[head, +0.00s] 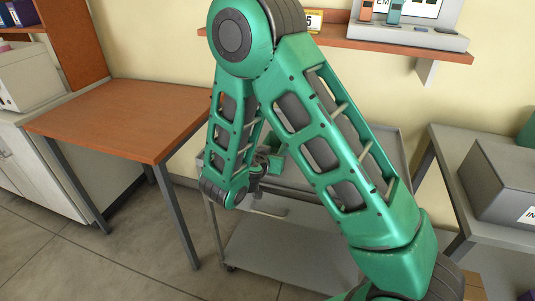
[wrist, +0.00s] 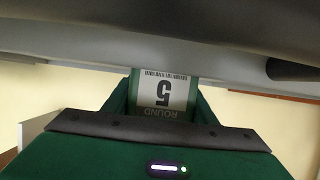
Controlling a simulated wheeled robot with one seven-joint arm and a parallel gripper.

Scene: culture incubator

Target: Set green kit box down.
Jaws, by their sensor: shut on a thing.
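My gripper (head: 258,170) is shut on the green kit box, low over the grey cart (head: 285,255). In the head view, a small green patch of the box (head: 275,163) shows beside the gripper; my arm hides much of the area. In the wrist view, the green kit box (wrist: 195,92) sits between the fingers of my gripper (wrist: 163,100). Its white label reads "ROUND 5" upside down. A grey surface (wrist: 60,50) lies right at the box's edge in that view; I cannot tell whether they touch.
A wooden table (head: 130,115) stands left of the cart. A grey bench (head: 450,150) with a grey box (head: 505,185) stands at the right. A wooden wall shelf (head: 400,48) holds a device above the cart. The cart's lower shelf looks clear where visible.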

